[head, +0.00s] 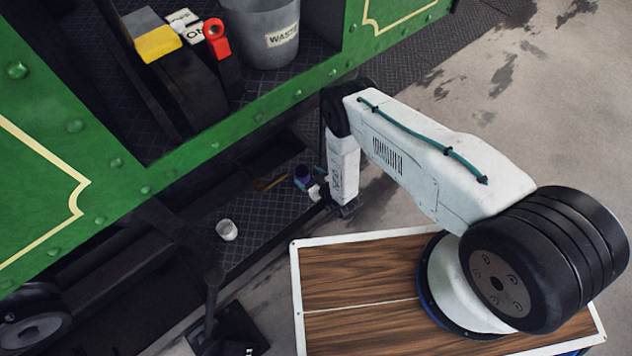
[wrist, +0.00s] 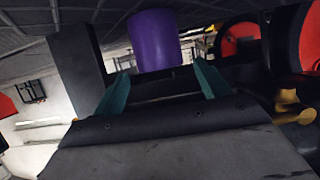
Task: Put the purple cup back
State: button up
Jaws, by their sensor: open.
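The purple cup (head: 303,173) is on or just above the dark step plate of the tram in the head view, close to my gripper (head: 318,188). In the wrist view the purple cup (wrist: 155,40) is upright-looking and large, just beyond the two teal fingertips of my gripper (wrist: 162,85). The fingers are apart, with the cup ahead of the gap between them. I cannot tell whether they touch it. The cup's lower edge is partly hidden behind the gripper body.
A white cup (head: 227,230) stands on the step plate (head: 262,218) to the left. A brass-coloured item (head: 270,183) lies near the purple cup. The green tram side (head: 250,122) rises behind. A grey waste bin (head: 262,30) and a red item (head: 217,40) are on the deck above.

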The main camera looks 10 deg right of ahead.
jog(key=v, duration=0.5)
jog(key=shift+s+d+r, duration=0.15)
jog(key=shift+s+d, duration=0.05)
jog(key=shift+s, duration=0.1)
